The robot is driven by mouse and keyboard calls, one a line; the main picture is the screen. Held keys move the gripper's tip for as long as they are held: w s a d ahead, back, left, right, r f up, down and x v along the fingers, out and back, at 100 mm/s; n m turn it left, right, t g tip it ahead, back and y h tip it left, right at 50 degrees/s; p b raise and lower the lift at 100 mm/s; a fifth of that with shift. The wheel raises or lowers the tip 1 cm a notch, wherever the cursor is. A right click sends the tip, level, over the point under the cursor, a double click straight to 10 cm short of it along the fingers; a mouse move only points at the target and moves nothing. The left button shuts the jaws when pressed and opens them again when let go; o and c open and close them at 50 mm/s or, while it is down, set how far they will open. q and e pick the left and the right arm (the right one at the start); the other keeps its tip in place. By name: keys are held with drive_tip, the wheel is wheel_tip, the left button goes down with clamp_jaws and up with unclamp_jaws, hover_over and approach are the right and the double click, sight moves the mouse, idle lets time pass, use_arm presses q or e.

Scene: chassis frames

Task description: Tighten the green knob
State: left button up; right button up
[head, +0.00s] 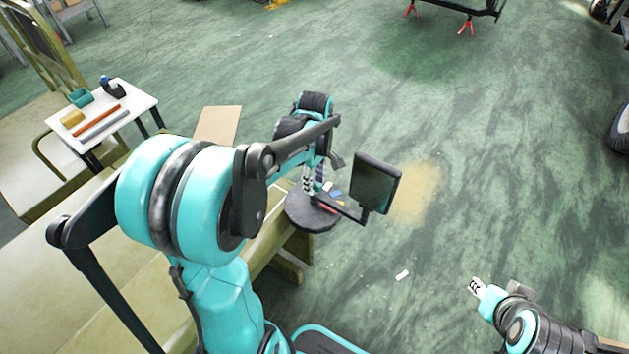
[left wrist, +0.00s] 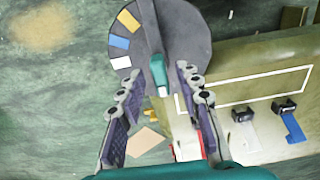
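A teal-green piece with a pale tip (left wrist: 158,74) shows in the left wrist view, at the edge of a dark round plate (left wrist: 178,45). It may be the green knob; I cannot confirm this. My left gripper (left wrist: 160,88) has its two fingers spread apart, with the green piece showing in the gap between them; I see no contact. In the head view my left gripper (head: 308,185) hangs over the dark round plate (head: 302,217), partly hidden by its own arm. My right gripper (head: 475,287) is far to the lower right, away from the plate, and too small to read.
Yellow, blue and white patches (left wrist: 119,42) line the plate's edge. A dark screen (head: 375,183) stands right of the plate. A pale olive chassis frame (head: 262,262) lies at left, with a white side table (head: 130,98) behind it. The green floor at right is largely clear.

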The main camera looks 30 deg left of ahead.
use_arm(q)
clamp_jaws()
drive_tip(key=shift+m, duration=0.3)
drive_tip(key=shift+r+m+p, duration=0.1)
drive_tip(key=shift+m+p, duration=0.45)
drive_tip(key=shift+m, duration=0.65)
drive_tip(key=m+p, duration=0.1)
drive_tip(key=m, duration=0.2)
drive_tip(key=shift+m, duration=0.3)
drive_tip(key=m+p, duration=0.1)
drive_tip(key=m, duration=1)
drive_tip(key=shift+p, duration=0.4)
drive_tip(key=shift+m, duration=0.4)
